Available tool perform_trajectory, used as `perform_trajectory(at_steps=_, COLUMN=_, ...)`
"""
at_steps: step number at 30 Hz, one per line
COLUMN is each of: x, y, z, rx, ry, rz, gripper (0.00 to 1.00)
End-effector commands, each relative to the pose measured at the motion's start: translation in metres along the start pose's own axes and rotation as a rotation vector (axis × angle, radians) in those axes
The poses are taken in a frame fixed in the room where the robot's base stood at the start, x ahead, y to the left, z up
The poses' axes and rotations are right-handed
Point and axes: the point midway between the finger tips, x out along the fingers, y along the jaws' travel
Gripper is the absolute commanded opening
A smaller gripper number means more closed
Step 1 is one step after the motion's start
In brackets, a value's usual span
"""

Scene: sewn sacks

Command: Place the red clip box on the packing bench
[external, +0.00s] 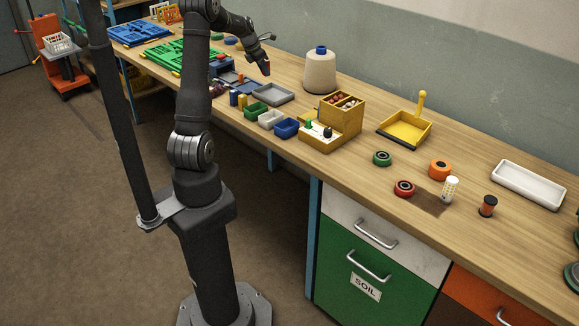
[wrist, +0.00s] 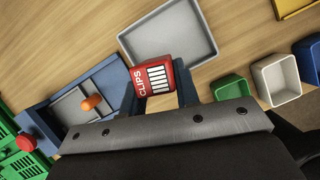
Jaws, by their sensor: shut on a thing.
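The red clip box (wrist: 153,78), with a white CLIPS label and black stripes, is between the two fingers of my gripper (wrist: 159,88) in the wrist view. My gripper is shut on it. In the external view my gripper (external: 266,68) is over the far part of the bench, and a small bit of red shows at its tip. The packing bench appears to be the long wooden-topped bench (external: 365,178). The box looks held above the bench top, near a grey tray (wrist: 170,40); the exact height is unclear.
The grey tray (external: 266,93), green bin (external: 256,110), white bin (external: 271,119) and blue bin (external: 287,127) stand near the gripper. A blue fixture (wrist: 80,100) with an orange knob is at left in the wrist view. A thread cone (external: 320,72) stands behind. Bare wood lies around the yellow dustpan (external: 405,130).

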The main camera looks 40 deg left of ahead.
Motion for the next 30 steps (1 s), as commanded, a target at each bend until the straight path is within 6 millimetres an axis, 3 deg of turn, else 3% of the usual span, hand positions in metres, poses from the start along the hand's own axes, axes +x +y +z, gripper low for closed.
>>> perform_trajectory(at_steps=1, x=-0.009, y=0.014, z=-0.021, rx=-0.039, ry=0.000, rz=0.016, gripper=0.07)
perform_trajectory(at_steps=6, x=-0.031, y=0.046, z=-0.082, rx=-0.139, ry=-0.001, rz=0.059, gripper=0.07)
perform_trajectory(at_steps=12, x=-0.049, y=0.064, z=-0.132, rx=-0.218, ry=0.000, rz=0.093, gripper=0.07)
perform_trajectory(at_steps=17, x=-0.051, y=0.068, z=-0.149, rx=-0.244, ry=0.001, rz=0.103, gripper=0.07)
perform_trajectory(at_steps=25, x=-0.008, y=0.068, z=-0.170, rx=-0.249, ry=0.002, rz=0.102, gripper=0.07)
perform_trajectory(at_steps=30, x=0.005, y=0.069, z=-0.174, rx=-0.246, ry=0.000, rz=0.105, gripper=0.07)
